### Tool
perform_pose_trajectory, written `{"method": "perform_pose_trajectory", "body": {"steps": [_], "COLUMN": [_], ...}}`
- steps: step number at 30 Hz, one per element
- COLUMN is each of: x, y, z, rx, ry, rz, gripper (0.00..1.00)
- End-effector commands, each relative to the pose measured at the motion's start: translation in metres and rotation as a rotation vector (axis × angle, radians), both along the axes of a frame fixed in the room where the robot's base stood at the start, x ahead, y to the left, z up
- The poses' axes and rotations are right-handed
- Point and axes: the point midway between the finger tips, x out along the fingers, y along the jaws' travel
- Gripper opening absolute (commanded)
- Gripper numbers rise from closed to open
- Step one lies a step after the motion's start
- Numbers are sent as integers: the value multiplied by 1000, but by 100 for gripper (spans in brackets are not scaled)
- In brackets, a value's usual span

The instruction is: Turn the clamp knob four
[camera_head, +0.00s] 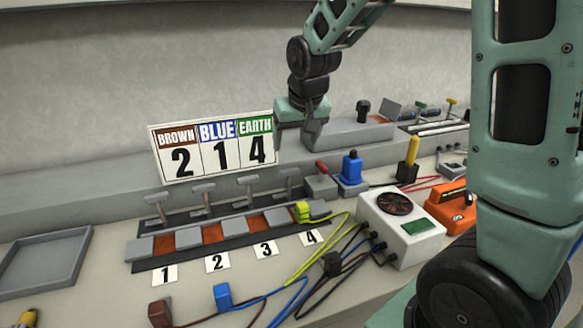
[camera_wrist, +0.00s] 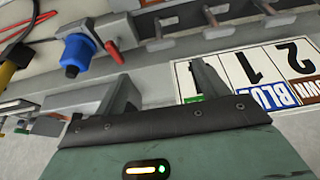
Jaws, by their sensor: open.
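A row of T-handled clamp knobs stands along the terminal block. The one behind label 4 (camera_head: 311,238), knob four (camera_head: 289,174), is the rightmost; the knob nearest the blue plug also shows in the wrist view (camera_wrist: 159,42). A yellow-green connector (camera_head: 303,211) sits at position four. My gripper (camera_head: 296,144) hangs above and behind the row, beside the sign's right edge, apart from the knobs. In the wrist view my gripper (camera_wrist: 162,85) has its fingers spread with nothing between them.
A sign (camera_head: 215,146) reads brown 2, blue 1, earth 4. A blue plug (camera_head: 351,167) and a red-handled switch (camera_head: 321,178) stand right of knob four. Brown (camera_head: 160,313) and blue (camera_head: 223,297) connectors lie in front. A grey tray (camera_head: 45,262) is at left.

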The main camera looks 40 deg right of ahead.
Motion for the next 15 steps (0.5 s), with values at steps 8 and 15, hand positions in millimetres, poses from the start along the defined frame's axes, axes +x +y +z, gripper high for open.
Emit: {"method": "perform_pose_trajectory", "body": {"steps": [8,15], "x": [21,34], "y": [-6,-9], "z": [-56,-86], "rx": [0,0], "ry": [5,1], "rz": [1,2], "gripper": [73,73]}}
